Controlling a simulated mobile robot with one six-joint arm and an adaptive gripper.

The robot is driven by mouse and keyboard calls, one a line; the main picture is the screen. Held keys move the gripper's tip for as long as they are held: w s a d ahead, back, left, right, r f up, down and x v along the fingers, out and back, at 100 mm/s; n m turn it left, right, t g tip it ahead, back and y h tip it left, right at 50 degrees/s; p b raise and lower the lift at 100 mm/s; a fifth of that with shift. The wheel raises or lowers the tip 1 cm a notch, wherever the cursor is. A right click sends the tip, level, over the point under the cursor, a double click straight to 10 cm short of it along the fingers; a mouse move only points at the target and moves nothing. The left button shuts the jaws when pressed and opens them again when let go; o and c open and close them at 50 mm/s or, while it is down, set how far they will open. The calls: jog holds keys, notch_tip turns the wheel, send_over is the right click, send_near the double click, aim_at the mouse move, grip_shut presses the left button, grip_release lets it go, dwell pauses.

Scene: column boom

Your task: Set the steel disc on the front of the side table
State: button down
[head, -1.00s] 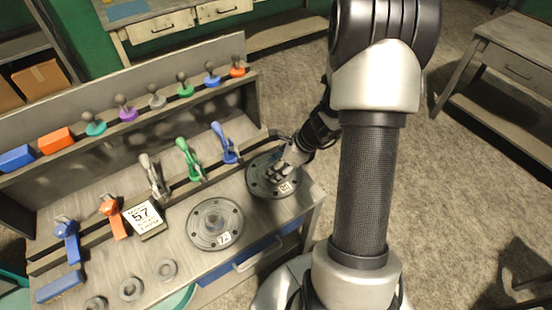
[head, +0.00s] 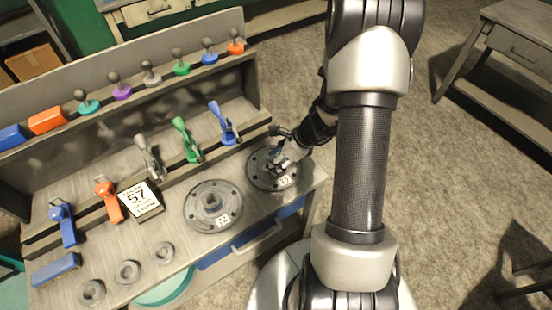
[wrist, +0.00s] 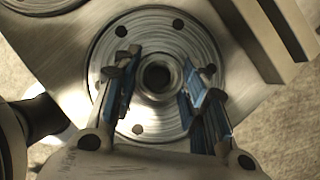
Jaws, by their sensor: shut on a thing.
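A round steel disc (head: 258,180) with a raised hub and bolt holes is at the right end of the workbench. My gripper (head: 281,160) is over it, pointing down. In the wrist view the fingers (wrist: 165,68) stand on both sides of the hub of the disc (wrist: 158,24), shut on it. The disc looks flat and level; I cannot tell whether it touches the bench top. A second similar disc (head: 200,215) lies to its left on the bench. A grey table (head: 515,42) with a drawer, perhaps the side table, stands at the upper right.
The workbench (head: 225,248) also holds a card reading 57 (head: 139,200), several clamps, steel rings and a blue brush (head: 55,270). A shelf with coloured knobs rises behind. Floor (head: 455,160) between bench and grey table is clear. A dark stool-like thing (head: 535,270) is at lower right.

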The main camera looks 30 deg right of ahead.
jog(key=shift+f, duration=0.1)
jog(key=c, duration=1)
grip_release()
jog(key=shift+o, duration=0.2)
